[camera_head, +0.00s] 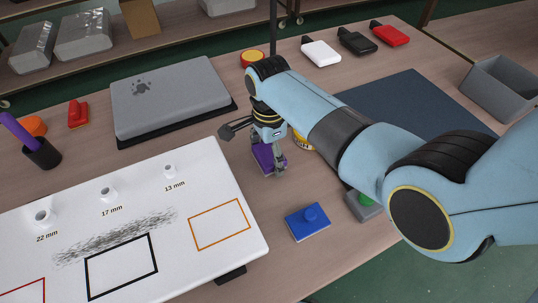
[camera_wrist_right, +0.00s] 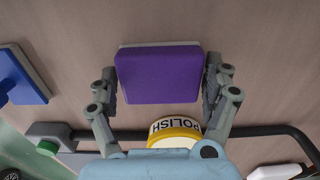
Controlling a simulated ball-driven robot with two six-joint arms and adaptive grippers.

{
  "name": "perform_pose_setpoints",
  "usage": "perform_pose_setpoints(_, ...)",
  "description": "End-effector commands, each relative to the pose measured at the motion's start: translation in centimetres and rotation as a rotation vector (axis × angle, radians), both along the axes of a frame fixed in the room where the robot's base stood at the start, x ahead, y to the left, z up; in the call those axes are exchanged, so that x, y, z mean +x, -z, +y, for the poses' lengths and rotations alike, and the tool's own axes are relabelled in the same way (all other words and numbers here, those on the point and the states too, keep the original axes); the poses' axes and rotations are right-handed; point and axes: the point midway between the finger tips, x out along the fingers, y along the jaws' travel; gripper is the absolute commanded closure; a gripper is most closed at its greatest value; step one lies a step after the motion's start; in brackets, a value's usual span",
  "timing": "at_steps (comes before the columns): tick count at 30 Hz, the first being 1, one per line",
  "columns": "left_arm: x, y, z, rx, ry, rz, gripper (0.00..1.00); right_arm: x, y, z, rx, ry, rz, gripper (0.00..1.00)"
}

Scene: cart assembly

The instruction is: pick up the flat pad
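The flat pad (camera_wrist_right: 158,75) is a purple rounded square with a thin grey layer along its far edge. It fills the space between the fingers of my right gripper (camera_wrist_right: 160,88) in the right wrist view, with a finger against each side. In the head view the purple pad (camera_head: 264,156) shows partly behind the fingers of my right gripper (camera_head: 268,170), just right of the whiteboard. I cannot tell whether the pad touches the table. My left gripper is out of view.
A yellow polish tin (camera_wrist_right: 176,131) sits close to the gripper. A blue block (camera_head: 308,220) with a knob and a grey block with a green knob (camera_head: 366,199) lie nearby. The whiteboard (camera_head: 205,165) is at left, a grey laptop-like case (camera_head: 175,95) behind it.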

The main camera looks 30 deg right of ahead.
Motion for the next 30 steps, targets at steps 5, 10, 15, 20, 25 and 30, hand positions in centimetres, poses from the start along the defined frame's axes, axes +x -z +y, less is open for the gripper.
perform_pose_setpoints(5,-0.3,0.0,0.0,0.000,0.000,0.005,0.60,0.0,0.0,0.0,0.000,0.000,0.000,0.43)
perform_pose_setpoints(10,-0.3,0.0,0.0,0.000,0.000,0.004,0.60,0.0,0.0,0.0,0.000,0.000,0.000,0.57)
perform_pose_setpoints(15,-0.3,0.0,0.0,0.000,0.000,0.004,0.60,0.0,-0.1,0.0,0.000,0.000,0.000,0.57)
perform_pose_setpoints(20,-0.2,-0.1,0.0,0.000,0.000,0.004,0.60,0.1,-0.9,0.0,0.000,0.000,-0.002,0.57)
perform_pose_setpoints(25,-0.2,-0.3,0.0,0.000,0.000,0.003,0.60,0.2,-3.4,0.0,0.000,0.000,-0.005,0.57)
perform_pose_setpoints(30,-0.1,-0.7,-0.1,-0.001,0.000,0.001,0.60,-1.7,-5.9,-2.7,-0.005,0.001,-0.002,0.57)
